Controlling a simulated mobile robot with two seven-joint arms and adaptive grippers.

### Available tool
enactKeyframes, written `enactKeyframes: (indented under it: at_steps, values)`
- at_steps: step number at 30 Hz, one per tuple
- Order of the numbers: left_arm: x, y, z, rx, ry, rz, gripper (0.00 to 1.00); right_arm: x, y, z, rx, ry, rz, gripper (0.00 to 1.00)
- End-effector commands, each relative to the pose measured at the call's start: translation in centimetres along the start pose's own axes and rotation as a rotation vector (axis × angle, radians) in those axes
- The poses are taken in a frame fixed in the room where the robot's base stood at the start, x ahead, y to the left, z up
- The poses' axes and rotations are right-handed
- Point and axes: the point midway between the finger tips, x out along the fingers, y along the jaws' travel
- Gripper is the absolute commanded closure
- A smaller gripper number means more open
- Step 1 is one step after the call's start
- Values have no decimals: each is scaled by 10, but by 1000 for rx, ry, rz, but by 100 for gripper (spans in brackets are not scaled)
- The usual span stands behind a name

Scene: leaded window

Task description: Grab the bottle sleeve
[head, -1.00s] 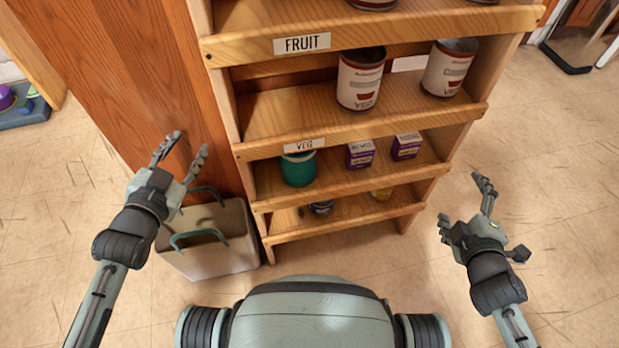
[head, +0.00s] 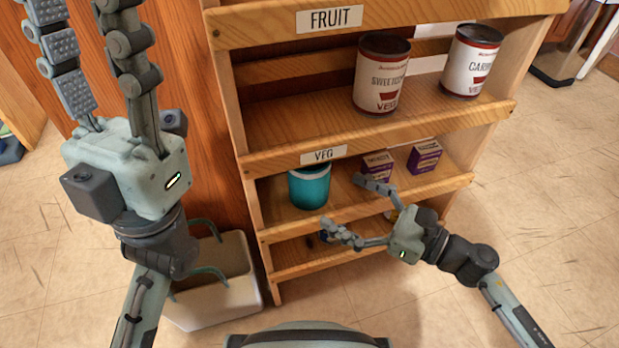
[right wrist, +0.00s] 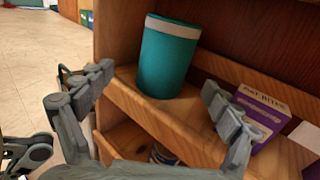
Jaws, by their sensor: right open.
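The bottle sleeve (head: 310,188), a teal cylinder with a pale rim, stands upright on the lower shelf below the VEG label. It also shows in the right wrist view (right wrist: 167,62), upper middle. My right gripper (head: 347,208) is open and empty in front of that shelf, to the right of the sleeve and apart from it. In the right wrist view the sleeve stands beyond and between the spread fingers. My left gripper (head: 95,45) is raised at the upper left, its fingers apart with nothing seen between them; its tips run to the picture's edge.
Purple boxes (head: 424,156) stand right of the sleeve on the same shelf; one shows near a right finger in the wrist view (right wrist: 262,112). Cans (head: 382,75) stand on the shelf above. A pale bin with teal handles (head: 232,292) stands left of the shelf unit.

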Motion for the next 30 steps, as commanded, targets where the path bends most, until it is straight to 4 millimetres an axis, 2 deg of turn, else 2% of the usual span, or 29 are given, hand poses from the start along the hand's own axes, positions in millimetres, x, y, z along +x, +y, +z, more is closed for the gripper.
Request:
enactKeyframes:
  at_steps: [3,11,18,22,28,30]
  values:
    - [0,0,0,1,-3,0,60,20,-1,1,0,-2,0,9]
    - [-1,0,1,3,-4,0,60,40,-3,0,2,-3,-2,9]
    - [0,0,2,4,-1,6,60,75,-8,0,5,-3,-3,9]
    - [0,0,1,4,-1,6,60,83,-8,-2,4,0,-2,9]
    - [0,0,1,4,-1,6,60,83,-8,-2,5,0,-3,9]
    - [0,0,1,4,0,6,60,83,-8,-2,5,0,-3,17]
